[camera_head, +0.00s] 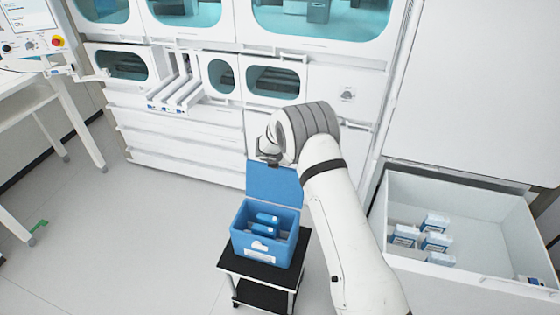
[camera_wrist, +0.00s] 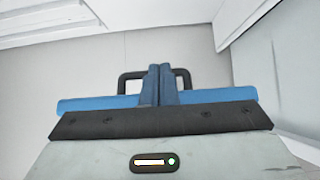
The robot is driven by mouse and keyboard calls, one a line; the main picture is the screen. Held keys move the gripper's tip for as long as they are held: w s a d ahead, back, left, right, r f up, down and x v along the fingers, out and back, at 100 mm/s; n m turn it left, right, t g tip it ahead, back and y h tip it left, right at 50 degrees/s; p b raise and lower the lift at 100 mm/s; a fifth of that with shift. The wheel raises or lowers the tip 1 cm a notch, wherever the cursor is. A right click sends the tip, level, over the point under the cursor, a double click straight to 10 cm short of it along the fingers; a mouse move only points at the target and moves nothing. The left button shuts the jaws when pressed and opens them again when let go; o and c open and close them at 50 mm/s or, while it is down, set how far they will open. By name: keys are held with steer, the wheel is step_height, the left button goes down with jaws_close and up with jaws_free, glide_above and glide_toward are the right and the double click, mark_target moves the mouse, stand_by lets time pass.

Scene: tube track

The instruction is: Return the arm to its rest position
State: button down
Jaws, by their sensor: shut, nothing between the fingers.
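My arm (camera_head: 345,230) reaches up from the lower right in the head view and bends over near the machine front. My gripper (camera_head: 268,158) is at the end of the bent wrist, just above the raised lid of the blue box, and looks small and partly hidden there. In the wrist view my gripper (camera_wrist: 160,85) shows its two blue fingers pressed together, with nothing between them. Behind the fingers the wrist view shows a dark handle-like loop and pale floor.
An open blue box (camera_head: 240,245) holding blue packs stands on a small black-topped cart (camera_head: 227,262). An open white drawer (camera_head: 470,274) with several small boxes lies right of my arm. A white machine (camera_head: 200,135) fills the back. Floor at left (camera_head: 150,235) is clear.

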steer(key=s+d+r+m+h+p, duration=0.15)
steer(key=d+r+m, duration=0.25)
steer(key=r, duration=0.6)
steer(key=s+d+r+m+p, duration=0.3)
steer(key=d+r, duration=0.1)
steer(key=r, duration=0.6)
steer(key=s+d+r+m+g+b, duration=0.2)
steer(key=s+d+r+m, duration=0.65)
steer(key=s, duration=0.25)
steer(key=s+d+r+m+g+y+b, duration=0.1)
steer(key=s+d+m+g+y+b, duration=0.1)
steer(key=s+m, duration=1.5)
steer(key=s+d+y+b, duration=0.1)
steer(key=s, duration=1.4)
steer(key=shift+d+m, duration=0.3)
steer(key=shift+m, duration=0.05)
steer(key=shift+r, duration=0.1)
